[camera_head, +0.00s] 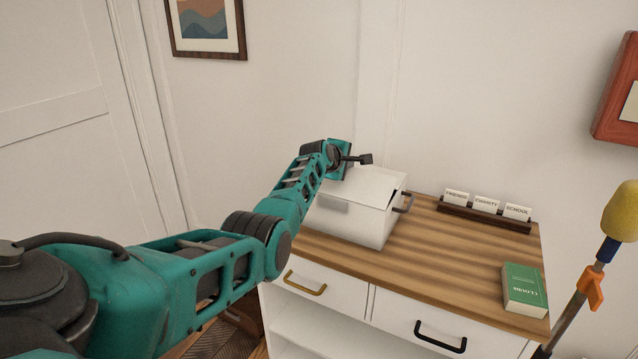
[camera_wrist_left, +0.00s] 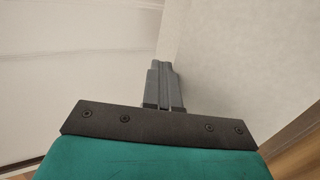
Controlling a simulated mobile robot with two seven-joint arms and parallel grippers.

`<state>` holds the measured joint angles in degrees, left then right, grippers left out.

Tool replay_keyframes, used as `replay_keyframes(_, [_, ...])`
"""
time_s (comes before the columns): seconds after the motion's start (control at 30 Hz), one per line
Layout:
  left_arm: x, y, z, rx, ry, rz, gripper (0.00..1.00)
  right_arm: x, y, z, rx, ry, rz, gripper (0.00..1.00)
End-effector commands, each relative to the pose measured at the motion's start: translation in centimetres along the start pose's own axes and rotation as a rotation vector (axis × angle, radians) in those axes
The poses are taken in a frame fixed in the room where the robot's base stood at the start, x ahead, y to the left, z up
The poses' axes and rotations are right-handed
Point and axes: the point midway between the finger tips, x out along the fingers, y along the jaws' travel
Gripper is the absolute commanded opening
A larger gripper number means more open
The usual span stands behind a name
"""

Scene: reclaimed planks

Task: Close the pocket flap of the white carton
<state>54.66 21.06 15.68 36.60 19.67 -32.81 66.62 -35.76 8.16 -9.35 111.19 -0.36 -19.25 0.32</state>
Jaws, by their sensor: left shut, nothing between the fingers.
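The white carton (camera_head: 365,226) stands at the left end of the wooden cabinet top. Its white top flap (camera_head: 372,186) lies nearly flat over it, with a dark gap along the right side. A dark handle shows on the carton's right side. My left gripper (camera_head: 366,159) is shut and empty, just above the back edge of the carton, pointing right. I cannot tell whether it touches the flap. In the left wrist view its fingers (camera_wrist_left: 165,86) are together against a pale surface. My right gripper is not in view.
A dark card holder (camera_head: 484,215) with cards reading FRIENDS, CHARITY and SCHOOL stands at the back of the cabinet top (camera_head: 440,250). A green book (camera_head: 524,288) lies at the front right. The wood between them and the carton is clear. The wall is close behind.

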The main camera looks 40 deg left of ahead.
Motion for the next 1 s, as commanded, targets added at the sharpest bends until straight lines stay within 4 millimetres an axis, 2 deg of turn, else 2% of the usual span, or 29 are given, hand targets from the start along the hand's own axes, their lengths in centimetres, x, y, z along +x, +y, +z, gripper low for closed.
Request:
replay_keyframes(0.1, [0.3, -0.3, 0.0, -0.001, 0.000, -0.072, 0.00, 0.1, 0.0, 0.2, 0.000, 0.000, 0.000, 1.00])
replay_keyframes(1.0, [1.9, -1.9, 0.0, -0.001, 0.000, -0.062, 0.00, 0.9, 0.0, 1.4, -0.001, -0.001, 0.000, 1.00])
